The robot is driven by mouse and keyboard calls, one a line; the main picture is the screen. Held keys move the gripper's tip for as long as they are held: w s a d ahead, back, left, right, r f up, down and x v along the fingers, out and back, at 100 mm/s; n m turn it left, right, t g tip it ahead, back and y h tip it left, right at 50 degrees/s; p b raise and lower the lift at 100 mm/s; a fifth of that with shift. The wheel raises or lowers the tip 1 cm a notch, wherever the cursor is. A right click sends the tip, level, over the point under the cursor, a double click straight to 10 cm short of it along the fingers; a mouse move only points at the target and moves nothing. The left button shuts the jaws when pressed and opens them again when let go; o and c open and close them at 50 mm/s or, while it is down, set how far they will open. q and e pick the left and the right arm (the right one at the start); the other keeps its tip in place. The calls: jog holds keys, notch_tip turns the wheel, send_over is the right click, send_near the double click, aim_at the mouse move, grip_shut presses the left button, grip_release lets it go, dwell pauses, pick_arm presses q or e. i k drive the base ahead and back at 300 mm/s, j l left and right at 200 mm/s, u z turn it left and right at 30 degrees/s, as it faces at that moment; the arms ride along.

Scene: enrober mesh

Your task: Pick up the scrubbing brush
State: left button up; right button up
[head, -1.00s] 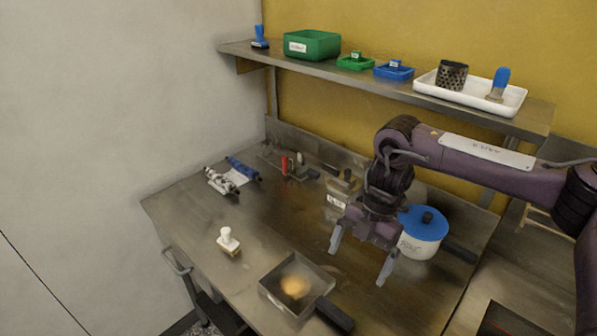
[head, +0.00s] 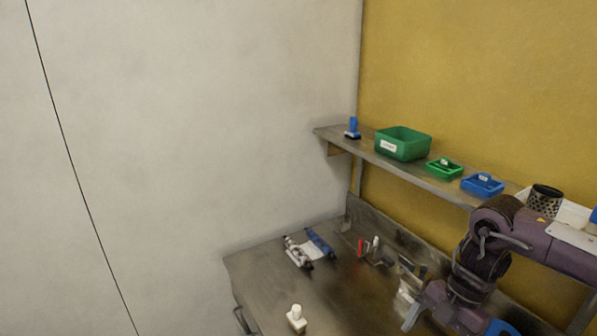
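A small white-handled brush-like object (head: 296,318) stands upright on the steel table near the bottom edge of the head view. A blue-handled brush-like object with a dark base (head: 352,128) stands at the left end of the wall shelf. I cannot tell for certain which is the scrubbing brush. My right gripper (head: 431,322) is at the bottom right, well right of the white-handled object. Its left finger shows, spread outward, and the other is cut off by the frame edge. Nothing shows in it. My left gripper is not in view.
The shelf (head: 385,163) carries a green bin (head: 403,143), a green tray (head: 444,168), a blue tray (head: 483,184) and a perforated dark cylinder (head: 545,200). White and blue rolls (head: 310,247) and red-handled items (head: 363,247) lie on the table (head: 262,285). The table's left middle is clear.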

aim_at(296, 319)
jog(key=k+j, duration=0.7)
jog(key=k, duration=0.15)
